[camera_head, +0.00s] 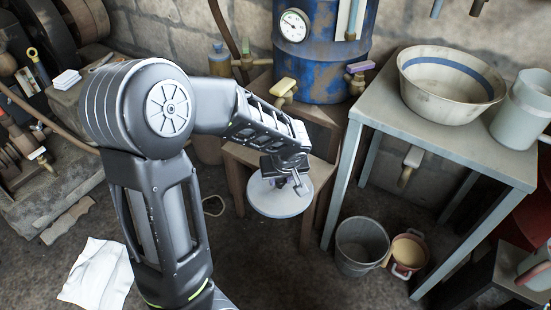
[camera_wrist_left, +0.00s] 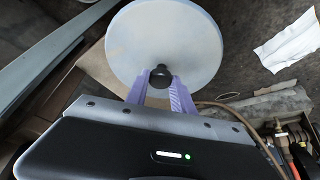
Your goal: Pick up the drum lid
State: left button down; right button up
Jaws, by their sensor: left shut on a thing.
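The drum lid (camera_head: 279,201) is a round, flat, light grey disc with a small dark knob at its middle. In the head view it is just below my left gripper (camera_head: 282,182), over or beside a small wooden stand. In the left wrist view the lid (camera_wrist_left: 163,35) fills the upper middle. There the purple fingers of my left gripper (camera_wrist_left: 161,84) are shut on its dark knob (camera_wrist_left: 161,72). I cannot tell whether the lid touches the stand. The blue rusty drum (camera_head: 318,60) with a round gauge stands behind. My right gripper is not in view.
A grey table (camera_head: 440,130) at the right holds a bowl (camera_head: 450,85) and a pale jug (camera_head: 522,108). A metal bucket (camera_head: 361,245) and a smaller pot (camera_head: 408,254) stand on the floor beside it. A white cloth (camera_head: 97,272) lies on the floor at lower left.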

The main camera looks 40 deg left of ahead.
aim_at(282, 194)
pick_arm(q)
jog(key=shift+s+d, duration=1.4)
